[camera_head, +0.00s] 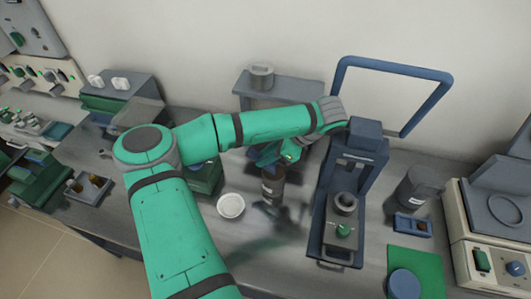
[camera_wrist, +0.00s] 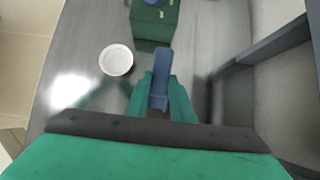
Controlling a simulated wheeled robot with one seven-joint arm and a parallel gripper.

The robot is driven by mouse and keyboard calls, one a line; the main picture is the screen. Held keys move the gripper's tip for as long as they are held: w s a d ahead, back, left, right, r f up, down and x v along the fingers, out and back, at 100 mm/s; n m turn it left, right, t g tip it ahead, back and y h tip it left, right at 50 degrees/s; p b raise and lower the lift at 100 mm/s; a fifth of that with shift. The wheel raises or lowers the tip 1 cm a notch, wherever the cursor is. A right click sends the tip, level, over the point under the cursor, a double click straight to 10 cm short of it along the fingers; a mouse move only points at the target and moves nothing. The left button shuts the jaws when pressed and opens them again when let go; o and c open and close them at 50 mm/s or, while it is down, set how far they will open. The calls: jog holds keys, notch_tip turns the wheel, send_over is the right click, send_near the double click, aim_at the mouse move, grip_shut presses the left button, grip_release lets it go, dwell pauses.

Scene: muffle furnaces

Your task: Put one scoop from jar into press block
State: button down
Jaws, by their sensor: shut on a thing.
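My gripper (camera_head: 283,156) is over the bench, left of the blue press (camera_head: 357,165). In the wrist view its green fingers (camera_wrist: 160,97) are shut on a blue handle, which looks like the scoop (camera_wrist: 161,66). The scoop's bowl is hidden, so I cannot tell whether it holds anything. A dark jar with a pale label (camera_head: 272,188) stands just below the gripper; I cannot tell whether the scoop is inside it. The press block, a small dark grey cylinder (camera_head: 345,203), sits on the press base, right of the jar.
A white dish (camera_head: 230,206) lies left of the jar. A grey stand with a metal pot (camera_head: 261,76) is behind my arm. A blue frame (camera_head: 392,68) rises behind the press. A second dark jar (camera_head: 418,187), a blue tray (camera_head: 412,225) and a green mat (camera_head: 422,268) are to the right.

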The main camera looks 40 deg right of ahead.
aim_at(256, 154)
jog(key=shift+f, duration=0.6)
jog(key=shift+s+d+f, duration=0.2)
jog(key=shift+f, duration=0.2)
jog(key=shift+s+d+f, duration=0.15)
jog(key=shift+s+f, duration=0.05)
jog(key=shift+f, duration=0.2)
jog(key=shift+f+g+h, duration=0.2)
jog(key=shift+g+h, duration=0.1)
jog(key=shift+g, duration=0.1)
jog(key=g+h, duration=0.1)
jog(key=w+g+h, duration=0.1)
jog(key=a+g+h, duration=0.1)
jog(key=g, duration=0.1)
jog(key=shift+w+a+r+h, duration=0.1)
jog(key=shift+w+r+h, duration=0.1)
jog(key=shift+r+h, duration=0.1)
jog(key=shift+w+a+f, duration=0.1)
jog(key=shift+w+a, duration=0.05)
jog(key=shift+w, duration=0.05)
jog(key=shift+w+a+g+h, duration=0.2)
jog(key=shift+w+g+h, duration=0.05)
jog(key=shift+g+h, duration=0.4)
jog(key=shift+w+a, duration=0.1)
jog(key=shift+a, duration=0.05)
jog(key=shift+w+a+r+g, duration=0.15)
jog(key=shift+w+r, duration=0.05)
jog(key=shift+r, duration=0.5)
jog(key=shift+w+a+r+g, duration=0.1)
jog(key=shift+w+r, duration=0.05)
jog(key=shift+r, duration=0.55)
